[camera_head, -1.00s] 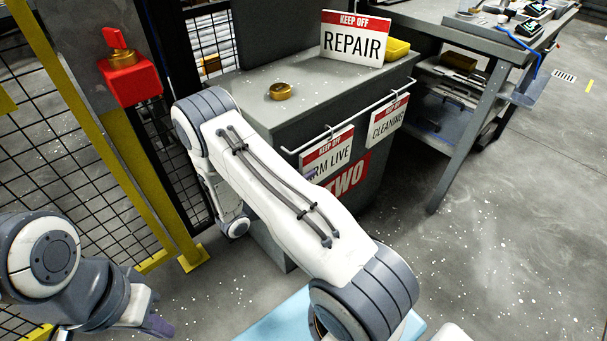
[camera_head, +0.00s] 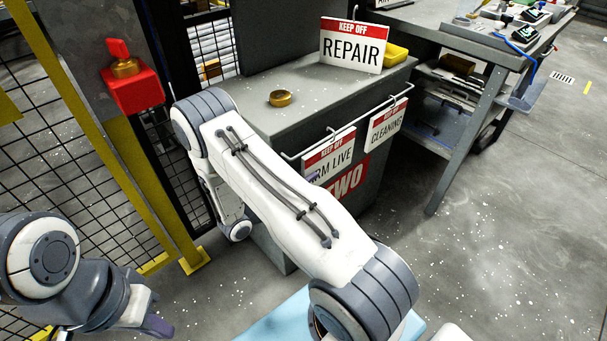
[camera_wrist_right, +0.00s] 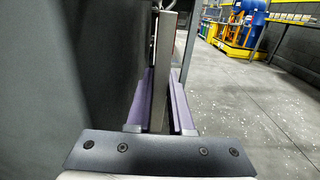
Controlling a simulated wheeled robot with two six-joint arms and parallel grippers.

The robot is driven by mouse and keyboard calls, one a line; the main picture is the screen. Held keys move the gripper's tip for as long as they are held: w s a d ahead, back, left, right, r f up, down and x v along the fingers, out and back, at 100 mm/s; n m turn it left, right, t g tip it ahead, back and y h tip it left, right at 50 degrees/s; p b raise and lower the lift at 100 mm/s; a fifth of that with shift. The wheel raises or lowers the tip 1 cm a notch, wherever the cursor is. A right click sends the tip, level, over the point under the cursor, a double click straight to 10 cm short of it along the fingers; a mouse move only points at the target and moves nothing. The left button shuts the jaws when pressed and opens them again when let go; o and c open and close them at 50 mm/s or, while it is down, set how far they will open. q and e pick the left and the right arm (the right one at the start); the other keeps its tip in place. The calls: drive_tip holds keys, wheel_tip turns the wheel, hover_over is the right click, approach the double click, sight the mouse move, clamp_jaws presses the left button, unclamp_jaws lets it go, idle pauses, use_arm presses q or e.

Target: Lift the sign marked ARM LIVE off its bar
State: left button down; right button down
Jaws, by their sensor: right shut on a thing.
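The white sign marked ARM LIVE (camera_head: 338,158), with a red KEEP OFF band, is at the bar (camera_head: 375,112) on the front of the grey cabinet. Its lower left is partly hidden by my right arm. In the right wrist view the purple fingers of my right gripper (camera_wrist_right: 160,88) are shut on the sign, which shows edge-on as a thin upright plate (camera_wrist_right: 166,60). I cannot tell whether the sign still rests on the bar. My left gripper (camera_head: 155,326) is low at the left, away from the signs; its opening is not clear.
A CLEANING sign (camera_head: 387,126) hangs beside it on the same bar. A REPAIR sign (camera_head: 353,50), a yellow tray (camera_head: 396,52) and a brass piece (camera_head: 280,98) are on the cabinet top (camera_head: 315,92). A workbench (camera_head: 470,40) stands right; floor before it is clear.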

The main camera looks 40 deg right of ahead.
drive_tip(key=s+p, duration=0.1)
drive_tip(key=s, duration=0.5)
drive_tip(key=shift+d, duration=0.25)
idle(0.5)
idle(0.5)
